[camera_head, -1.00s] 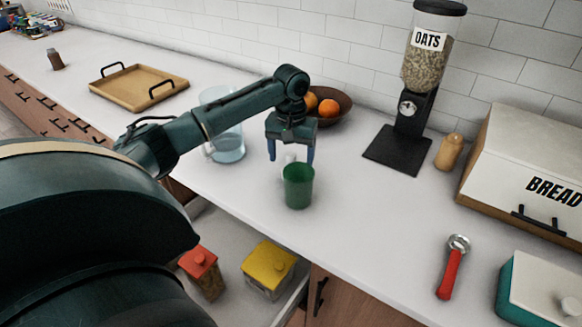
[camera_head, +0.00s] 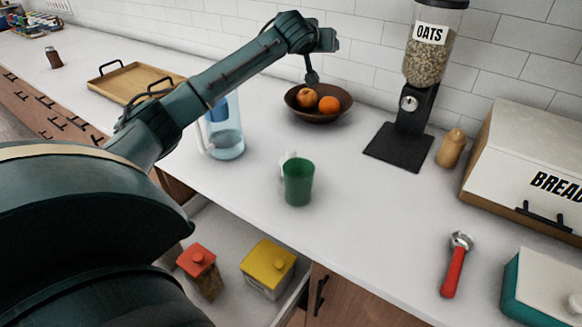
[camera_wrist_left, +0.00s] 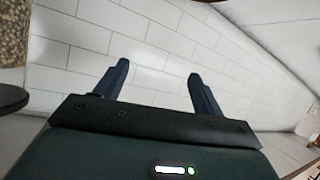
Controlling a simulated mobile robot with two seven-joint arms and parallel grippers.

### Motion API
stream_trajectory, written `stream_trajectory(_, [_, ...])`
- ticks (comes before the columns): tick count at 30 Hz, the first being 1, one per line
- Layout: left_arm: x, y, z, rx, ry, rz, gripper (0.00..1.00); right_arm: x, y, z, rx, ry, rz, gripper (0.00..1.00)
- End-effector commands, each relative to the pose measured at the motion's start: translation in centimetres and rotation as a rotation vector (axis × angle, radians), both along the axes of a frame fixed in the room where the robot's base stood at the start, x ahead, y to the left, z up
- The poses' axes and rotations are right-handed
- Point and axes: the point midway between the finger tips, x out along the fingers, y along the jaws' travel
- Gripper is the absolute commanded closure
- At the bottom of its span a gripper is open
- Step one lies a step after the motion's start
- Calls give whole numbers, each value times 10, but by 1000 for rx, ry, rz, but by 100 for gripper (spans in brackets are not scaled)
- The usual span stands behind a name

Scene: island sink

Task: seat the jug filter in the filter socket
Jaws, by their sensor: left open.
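A clear jug (camera_head: 227,138) with bluish lower walls stands on the counter, partly behind my left arm. A blue part (camera_head: 219,110) shows in its upper portion; I cannot tell whether that is the filter socket. A small white thing (camera_head: 287,162) shows behind the green cup (camera_head: 298,184), mostly hidden; I cannot tell whether it is the jug filter. My left gripper (camera_head: 311,76) is raised above the fruit bowl, apart from jug and cup. In the left wrist view its fingers (camera_wrist_left: 156,85) are spread, with nothing between them and wall tiles beyond.
A fruit bowl (camera_head: 319,112) and oats dispenser (camera_head: 412,105) stand at the back. A wooden tray (camera_head: 130,82) is on the left. A bread box (camera_head: 535,165), bottle (camera_head: 451,149) and red-handled tool (camera_head: 454,268) are on the right. An open drawer (camera_head: 228,235) holds lidded jars.

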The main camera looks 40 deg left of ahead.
Motion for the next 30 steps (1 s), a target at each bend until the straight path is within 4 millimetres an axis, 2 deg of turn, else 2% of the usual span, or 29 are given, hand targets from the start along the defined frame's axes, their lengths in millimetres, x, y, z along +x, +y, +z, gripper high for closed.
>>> stream_trajectory(3, [19, -10, 56, 149, -269, -97, 31, 1, 1, -1, 0, -12, 7, 64])
stream_trajectory(6, [24, -32, 100, 285, -468, -216, 31, 2, 1, 0, -1, -21, 13, 64])
stream_trajectory(10, [17, -75, 141, 473, -674, -420, 31, 3, 2, -3, 0, -25, 19, 64])
stream_trajectory(12, [9, -103, 153, 576, -755, -550, 31, 2, 3, -5, 3, -28, 21, 64])
stream_trajectory(14, [1, -127, 156, 665, -805, -671, 31, 2, 5, -5, 6, -31, 24, 64])
stream_trajectory(17, [-16, -166, 148, 813, -846, -889, 31, 3, 8, -4, 12, -39, 27, 64])
stream_trajectory(20, [-33, -197, 124, 953, -829, -1120, 31, 3, 10, -5, 18, -45, 31, 64])
stream_trajectory(22, [-46, -213, 100, 1043, -779, -1286, 31, 3, 11, -6, 19, -46, 32, 64])
stream_trajectory(26, [-67, -222, 45, 1188, -601, -1586, 31, 3, 12, -9, 22, -50, 33, 64])
stream_trajectory(30, [-90, -202, -17, 1291, -284, -1871, 31, 4, 12, -8, 26, -62, 35, 64])
